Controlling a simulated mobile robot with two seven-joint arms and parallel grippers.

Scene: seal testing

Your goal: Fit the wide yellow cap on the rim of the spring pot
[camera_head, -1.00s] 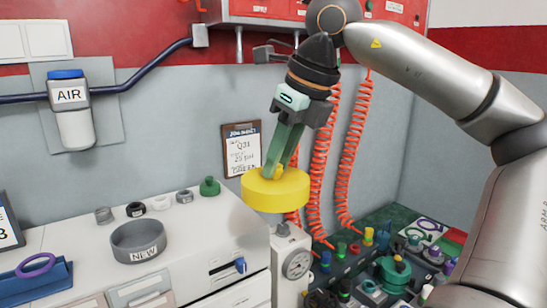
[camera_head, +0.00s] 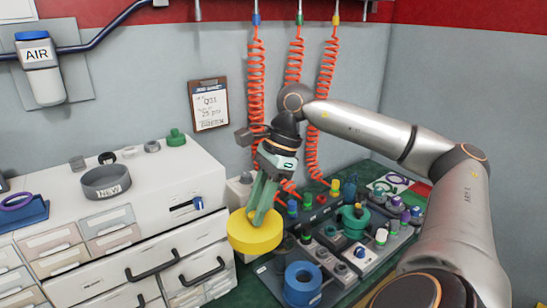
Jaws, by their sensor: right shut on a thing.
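The wide yellow cap (camera_head: 254,234) is a thick disc held by its top. My right gripper (camera_head: 262,212) points down and is shut on it, in the air just right of the white drawer cabinet. A blue round pot (camera_head: 302,286) with a hole in its top stands on the bench, below and to the right of the cap. A green round part (camera_head: 354,222) stands farther back on the bench. I cannot tell for sure which of these is the spring pot. My left gripper is out of view.
The white drawer cabinet (camera_head: 190,160) carries a grey NEW tray (camera_head: 107,183), several rings and a green knob (camera_head: 175,138). Several fittings and valves crowd the bench right of the cap. Orange coiled hoses (camera_head: 328,95) hang behind my right arm.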

